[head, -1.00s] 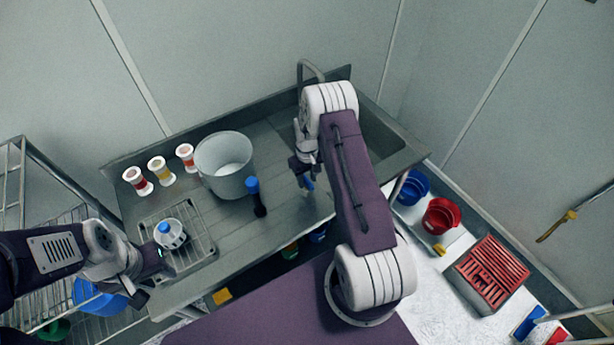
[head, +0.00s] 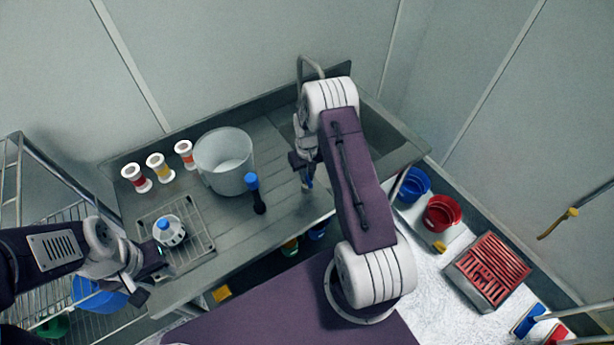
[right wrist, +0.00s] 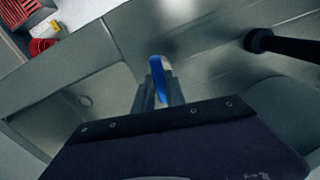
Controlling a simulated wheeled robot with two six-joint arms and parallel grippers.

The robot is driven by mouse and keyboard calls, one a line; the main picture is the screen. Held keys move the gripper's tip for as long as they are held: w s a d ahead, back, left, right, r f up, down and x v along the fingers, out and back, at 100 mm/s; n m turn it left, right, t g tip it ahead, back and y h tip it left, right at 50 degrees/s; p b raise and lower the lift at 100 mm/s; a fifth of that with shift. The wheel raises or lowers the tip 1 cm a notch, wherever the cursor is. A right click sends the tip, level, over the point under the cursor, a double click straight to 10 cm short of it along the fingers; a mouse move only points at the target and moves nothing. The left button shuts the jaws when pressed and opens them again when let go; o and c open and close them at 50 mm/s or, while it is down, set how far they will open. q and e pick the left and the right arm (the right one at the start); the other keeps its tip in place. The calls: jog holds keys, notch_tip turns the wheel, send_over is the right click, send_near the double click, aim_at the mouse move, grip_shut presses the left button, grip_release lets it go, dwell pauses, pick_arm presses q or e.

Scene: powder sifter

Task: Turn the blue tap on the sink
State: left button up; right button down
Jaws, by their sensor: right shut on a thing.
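The blue tap (right wrist: 160,78) stands between the two fingers of my right gripper (right wrist: 158,95) in the right wrist view. That gripper is shut on it. In the head view my right gripper (head: 306,178) is low over the front of the sink counter, and only a small blue bit of the tap shows at its tips. The sink's curved metal spout (head: 310,62) stands at the back, partly behind my right arm. The sink basin (right wrist: 85,95) shows left of the gripper in the wrist view. My left gripper (head: 148,262) is at the counter's left end, beside a blue-topped white container; its jaws are unclear.
The white container (head: 169,232) sits on a wire rack. Several white spools line the back. Buckets (head: 442,214) and a red crate (head: 487,270) are at right.

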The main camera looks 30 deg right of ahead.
jog(key=m+b, duration=0.1)
jog(key=m, duration=0.3)
jog(key=shift+b, duration=0.35)
jog(key=shift+w+m+b, duration=0.1)
jog(key=shift+m+b, duration=0.45)
jog(key=shift+m, duration=1.95)
jog(key=shift+r, duration=0.1)
jog(key=c, duration=1.4)
grip_release()
jog(key=shift+r, duration=0.4)
notch_tip(320, 180, up, 8)
jog(key=shift+f+b, duration=0.1)
jog(key=shift+b, duration=1.05)
jog(key=shift+r, duration=0.2)
